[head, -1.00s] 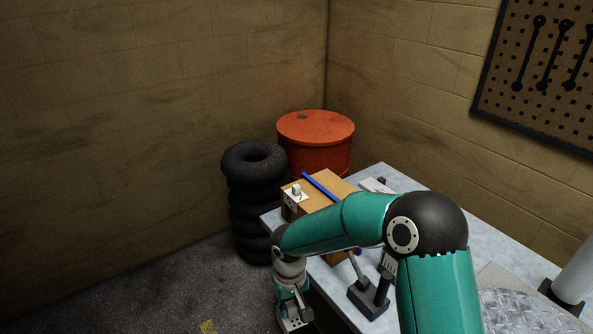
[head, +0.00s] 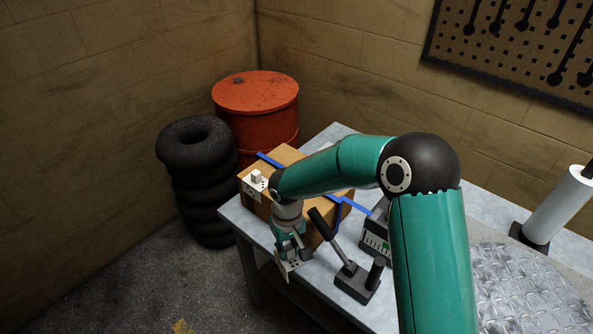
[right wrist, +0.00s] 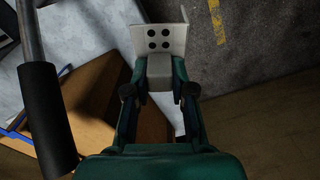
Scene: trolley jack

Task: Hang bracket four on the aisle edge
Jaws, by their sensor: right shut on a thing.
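My right gripper (head: 287,250) is shut on a pale bracket (head: 284,267), a bent plate with black holes. The bracket also shows in the right wrist view (right wrist: 160,42), between the fingertips (right wrist: 160,82). It is close to the front left edge of the grey workbench (head: 238,222), with bench top on one side and floor on the other in the wrist view. I cannot tell whether it touches the edge. No number on it is readable. My left gripper is not in view.
A black-handled lever device (head: 355,280) is close on the right. Stacked tyres (head: 195,175) and a red drum (head: 255,100) stand beyond. Floor left of the bench is clear.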

